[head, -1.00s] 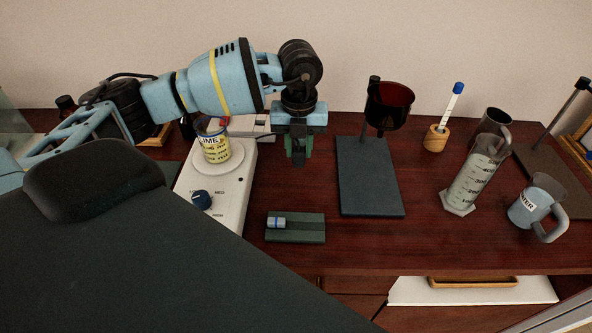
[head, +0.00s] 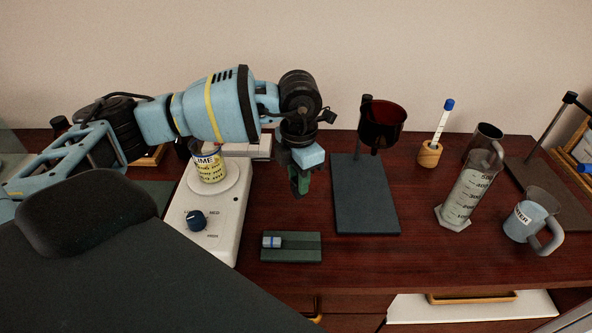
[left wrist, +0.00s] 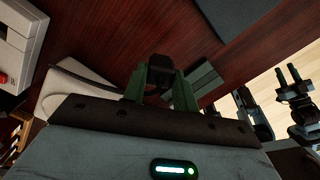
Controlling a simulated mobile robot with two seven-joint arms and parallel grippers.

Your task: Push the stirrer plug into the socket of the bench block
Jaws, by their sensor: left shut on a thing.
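My left gripper (head: 300,190) points down above the table, right of the white stirrer (head: 226,222) and left of the dark stand base. In the left wrist view its green fingers (left wrist: 160,90) are shut on the black stirrer plug (left wrist: 161,68). A dark cable shows left of the plug. The pale bench block (head: 255,150) lies behind the stirrer, partly hidden by my arm. It also shows in the left wrist view (left wrist: 22,40), at the upper left with a red switch. The plug is apart from the block. Its socket cannot be made out.
A labelled jar (head: 209,170) stands on the stirrer. A green slab (head: 300,255) with a small blue-and-white piece lies in front. A stand (head: 365,205) with an amber funnel, a measuring cylinder (head: 468,195) and a beaker (head: 527,220) stand to the right. Dark arm-like parts (left wrist: 290,105) show beyond the table.

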